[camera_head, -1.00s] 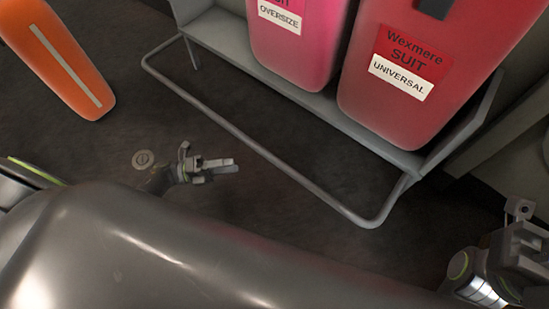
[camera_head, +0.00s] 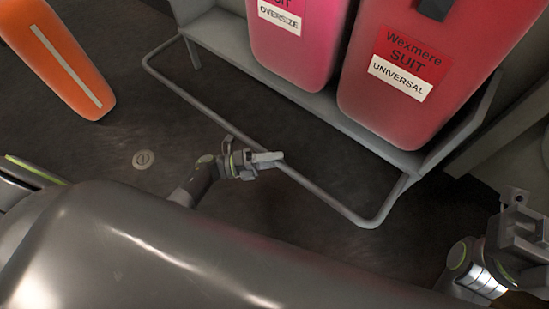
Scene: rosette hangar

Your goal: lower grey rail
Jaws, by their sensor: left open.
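The grey rail (camera_head: 329,199) is a bent tube that sticks out in front of a grey rack, low over the dark floor. My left gripper (camera_head: 272,160) overlaps the middle of the rail's long front bar in the head view. It is open. I cannot tell whether its fingers touch the bar or are above it. My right gripper (camera_head: 520,215) is at the right edge, apart from the rail, with its fingers hard to make out.
A pink suit case (camera_head: 297,50) and a red suit case (camera_head: 415,110) stand on the rack shelf (camera_head: 335,110) behind the rail. An orange case (camera_head: 58,55) is at the upper left. A round floor fitting (camera_head: 143,159) lies left of my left gripper. Dark floor is clear around the rail.

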